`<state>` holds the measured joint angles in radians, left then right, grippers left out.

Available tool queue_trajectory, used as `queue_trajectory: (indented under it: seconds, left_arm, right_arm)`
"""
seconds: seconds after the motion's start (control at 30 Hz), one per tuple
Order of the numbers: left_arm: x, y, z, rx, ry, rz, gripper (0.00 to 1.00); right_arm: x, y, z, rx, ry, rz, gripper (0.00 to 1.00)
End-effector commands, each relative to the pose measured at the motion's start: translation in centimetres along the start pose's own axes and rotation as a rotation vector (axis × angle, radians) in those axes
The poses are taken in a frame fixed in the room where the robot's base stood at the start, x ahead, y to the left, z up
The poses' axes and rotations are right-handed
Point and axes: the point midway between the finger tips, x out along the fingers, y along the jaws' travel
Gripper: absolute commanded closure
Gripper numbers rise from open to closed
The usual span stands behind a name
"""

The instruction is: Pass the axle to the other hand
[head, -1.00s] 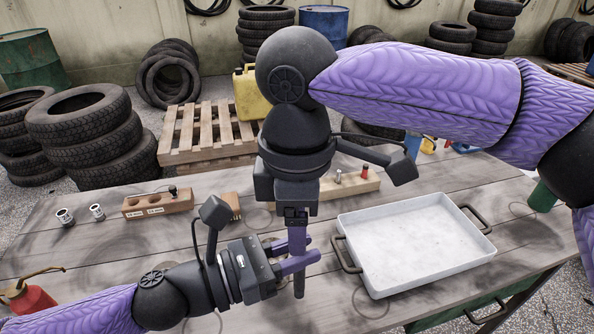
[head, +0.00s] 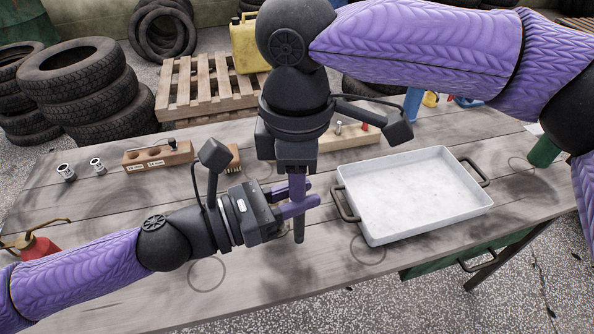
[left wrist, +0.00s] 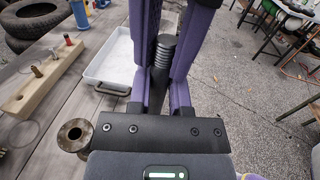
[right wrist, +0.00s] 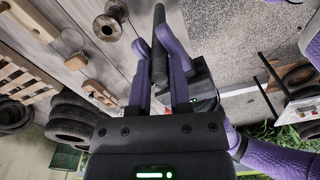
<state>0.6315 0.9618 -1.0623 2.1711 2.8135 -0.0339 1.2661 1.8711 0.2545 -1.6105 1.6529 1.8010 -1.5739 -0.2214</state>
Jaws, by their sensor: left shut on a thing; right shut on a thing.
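The axle (head: 299,231) is a dark rod, held upright above the table, its lower end showing below the grippers in the head view. My left gripper (head: 312,194) comes in from the left, its purple fingers shut on the axle. My right gripper (head: 298,188) points down from above and is shut on the axle too. In the left wrist view the axle (left wrist: 163,62) shows a ridged end between the fingers. In the right wrist view the axle (right wrist: 159,48) runs out past the fingertips. Its upper part is hidden in the head view.
A white tray (head: 448,211) with dark handles stands to the right. Behind the grippers are a wooden block (head: 146,160), a brush (head: 234,157) and two metal cylinders (head: 66,173). A flanged metal part (left wrist: 75,136) lies on the table. A red oil can (head: 38,247) stands front left.

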Motion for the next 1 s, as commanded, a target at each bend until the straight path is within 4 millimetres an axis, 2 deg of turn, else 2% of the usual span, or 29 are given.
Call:
queue_trajectory:
  seconds: [0.03, 0.2, 0.43, 0.53, 0.8, 1.0]
  left_arm:
    - [0.0, 0.0, 0.0, 0.0, -0.001, -0.001, 0.72]
    - [0.0, 0.0, 0.0, 0.0, 0.0, -0.001, 0.36]
    - [0.0, 0.0, 0.0, 0.0, 0.0, 0.0, 0.35]
    - [-0.8, 0.1, -0.1, -0.003, 0.001, 0.004, 0.35]
    - [-6.1, -0.1, -0.2, -0.005, 0.007, 0.001, 0.35]
    - [-9.3, -0.1, -0.2, -0.005, 0.006, -0.001, 0.35]
  right_arm:
    - [0.0, 0.0, 0.0, 0.0, 0.001, 0.001, 1.0]
    - [0.0, 0.0, 0.0, 0.0, 0.001, 0.001, 1.0]
    - [0.0, 0.0, 0.0, 0.0, 0.001, 0.001, 1.0]
    - [0.0, 0.0, 0.0, 0.0, 0.001, 0.001, 1.0]
    - [0.0, 0.0, 0.0, 0.0, 0.001, 0.001, 1.0]
    - [0.0, 0.0, 0.0, 0.0, 0.001, 0.001, 1.0]
